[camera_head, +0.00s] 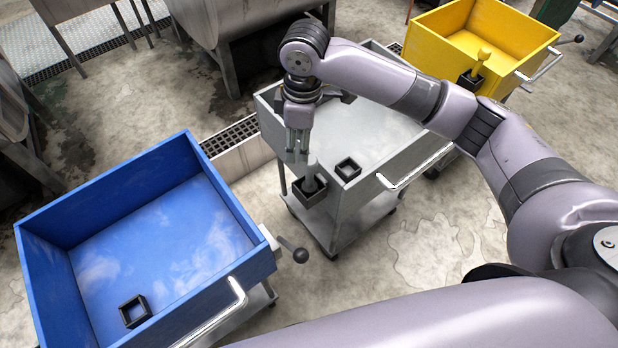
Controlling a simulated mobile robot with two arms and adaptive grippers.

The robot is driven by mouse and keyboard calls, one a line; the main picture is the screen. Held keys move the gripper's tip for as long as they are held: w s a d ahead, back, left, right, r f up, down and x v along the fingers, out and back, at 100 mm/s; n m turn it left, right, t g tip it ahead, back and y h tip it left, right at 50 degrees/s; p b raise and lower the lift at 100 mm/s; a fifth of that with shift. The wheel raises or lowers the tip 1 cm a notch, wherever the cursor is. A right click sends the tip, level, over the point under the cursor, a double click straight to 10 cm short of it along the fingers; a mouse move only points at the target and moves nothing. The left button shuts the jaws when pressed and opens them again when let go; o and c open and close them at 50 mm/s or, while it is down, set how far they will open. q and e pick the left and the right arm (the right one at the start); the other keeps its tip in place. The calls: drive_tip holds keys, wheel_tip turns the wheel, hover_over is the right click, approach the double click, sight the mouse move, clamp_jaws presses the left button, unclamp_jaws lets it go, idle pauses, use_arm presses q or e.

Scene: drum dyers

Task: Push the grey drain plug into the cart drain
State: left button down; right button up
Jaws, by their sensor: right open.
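The grey cart (352,206) stands in the middle, an open tray on legs with wheels. Its drain is the small black square collar (347,168) on the tray floor, near the front left. The grey drain plug (311,177) stands in a black square holder (309,190) on the outside of the cart's left wall. My right gripper (299,150) points down right above the plug, its open fingers close to the plug's top. I cannot tell whether they touch it. My left gripper is not in view.
A blue cart (228,193) with its own black drain collar (133,311) stands at the left, and a lever with a black knob (298,254) sticks out near its corner. A yellow cart (440,54) with a yellow plug (480,62) is behind right. The grey cart has a front handle (416,168).

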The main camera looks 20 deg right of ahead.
sight(310, 170)
wheel_tip(310, 170, up, 3)
drive_tip(key=w+d, duration=0.2)
drive_tip(key=d, duration=0.1)
drive_tip(key=shift+h, duration=0.3)
wheel_tip(310, 170, down, 17)
drive_tip(key=shift+s+a+f+p, duration=0.1)
drive_tip(key=shift+f+p, duration=0.05)
drive_tip(key=shift+p, duration=1)
drive_tip(key=shift+c, duration=0.4)
clamp_jaws()
